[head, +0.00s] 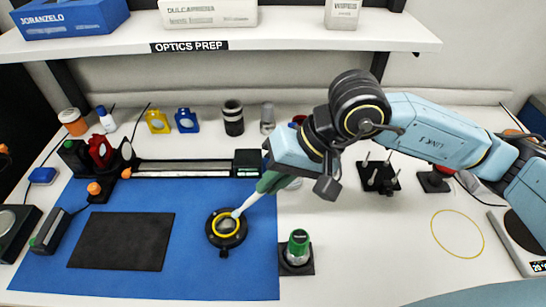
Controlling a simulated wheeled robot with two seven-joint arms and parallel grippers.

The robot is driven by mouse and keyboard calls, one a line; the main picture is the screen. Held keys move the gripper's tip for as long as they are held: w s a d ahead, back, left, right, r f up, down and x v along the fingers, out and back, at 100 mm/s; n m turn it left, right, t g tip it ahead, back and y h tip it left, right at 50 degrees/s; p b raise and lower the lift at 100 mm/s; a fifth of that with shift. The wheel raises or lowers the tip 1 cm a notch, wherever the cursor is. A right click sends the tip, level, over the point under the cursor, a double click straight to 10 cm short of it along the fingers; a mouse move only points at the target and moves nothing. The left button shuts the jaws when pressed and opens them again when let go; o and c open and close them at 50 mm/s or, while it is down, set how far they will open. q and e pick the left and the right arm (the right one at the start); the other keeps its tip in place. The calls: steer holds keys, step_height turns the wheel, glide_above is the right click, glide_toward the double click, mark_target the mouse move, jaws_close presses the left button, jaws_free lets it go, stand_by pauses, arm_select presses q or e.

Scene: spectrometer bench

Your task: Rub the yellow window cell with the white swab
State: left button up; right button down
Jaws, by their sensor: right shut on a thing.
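The yellow window cell (215,233), a round black holder with a yellow ring and a pale window, lies on the blue mat (200,280). The white swab (252,199) has a white shaft and a green handle. My right gripper (273,181) is shut on the swab's handle, above and right of the cell. The swab slants down to the left, and its white tip is at the upper right of the cell's ring. I cannot tell whether the tip touches the window. My left gripper is not in view.
A black pad (122,241) lies left of the cell. A green-topped vial (298,243) stands in a dark holder to the right. A rail (185,169) runs behind. A shelf (300,35) with boxes hangs above the back.

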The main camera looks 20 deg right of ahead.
steer(key=shift+r+p, duration=0.75)
steer(key=shift+r, duration=1.6)
steer(key=shift+f, duration=0.1)
steer(key=shift+w+f+b, duration=0.1)
steer(key=shift+f+b, duration=0.35)
steer(key=shift+b, duration=0.55)
steer(key=shift+r, duration=0.1)
